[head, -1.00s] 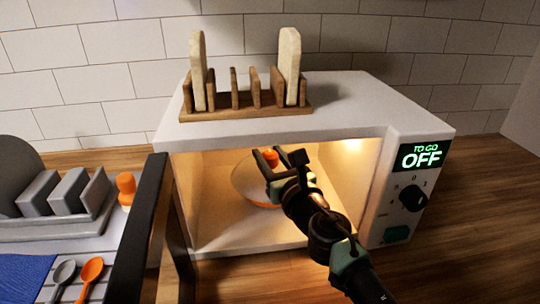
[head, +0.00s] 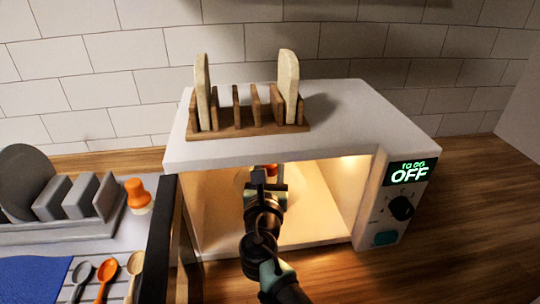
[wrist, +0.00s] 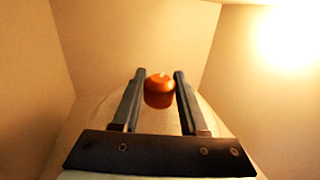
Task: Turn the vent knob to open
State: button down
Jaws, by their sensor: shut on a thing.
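The orange vent knob (wrist: 159,90) sits on top of a pale domed cover (wrist: 205,112) inside the lit microwave. In the wrist view my gripper (wrist: 160,86) has one finger on each side of the knob and is shut on it. A small light mark shows on the knob's top. In the head view my gripper (head: 268,178) reaches through the microwave's open front. There the knob (head: 271,169) shows only in part behind the fingers, and most of the cover is hidden by my arm.
The white microwave (head: 350,120) has its dark-edged door (head: 160,235) open at the left. A wooden rack (head: 237,131) with two bread slices stands on top. The control panel (head: 402,208) at the right reads OFF. Left are a dish rack (head: 60,232), an orange-topped shaker (head: 138,195) and spoons.

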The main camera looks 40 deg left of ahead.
jog(key=shift+m+t+h, duration=0.4)
jog(key=shift+m+h, duration=0.1)
jog(key=shift+h, duration=0.1)
jog(key=shift+c, duration=2.1)
grip_release()
jog(key=v, duration=1.3)
jog(key=shift+b, duration=0.3)
